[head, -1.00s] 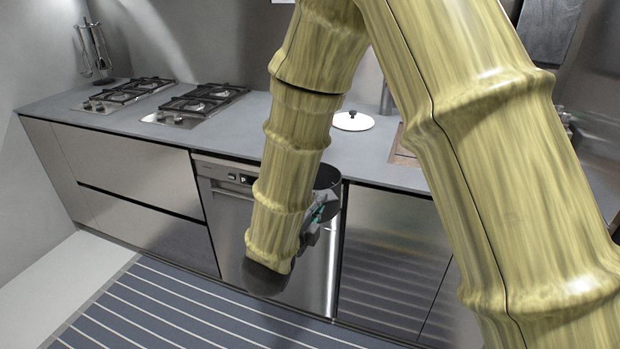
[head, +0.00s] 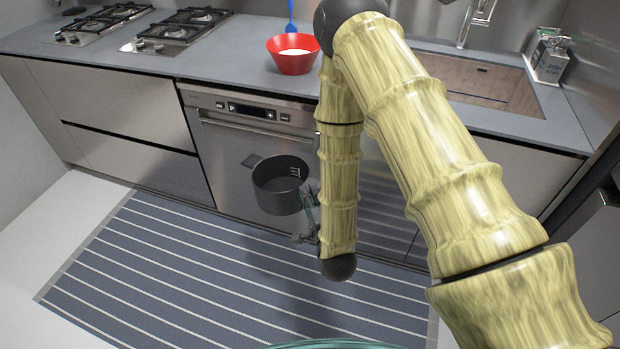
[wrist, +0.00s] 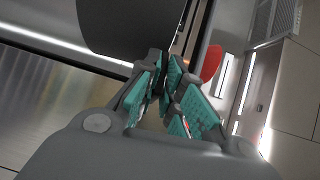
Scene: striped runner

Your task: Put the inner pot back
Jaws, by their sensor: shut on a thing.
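A dark grey round pot (head: 280,198), taken as the inner pot, hangs upright in the air in front of the oven and above the striped runner. It has a small tab on its left rim and looks empty. My gripper (head: 306,198) is at its right side, shut on its rim or wall; the exact grip is hard to see. In the wrist view, the pot's dark side (wrist: 130,22) fills the top, close beyond the teal-padded fingers (wrist: 163,88). No cooker that the pot fits is visible in these views.
A red bowl (head: 293,65) with white contents and a blue utensil (head: 290,18) are on the grey counter (head: 225,65). Gas hobs (head: 180,30) are at left, a sink (head: 480,80) at right. The oven front (head: 235,150) is close behind the pot. The striped runner (head: 190,260) is clear.

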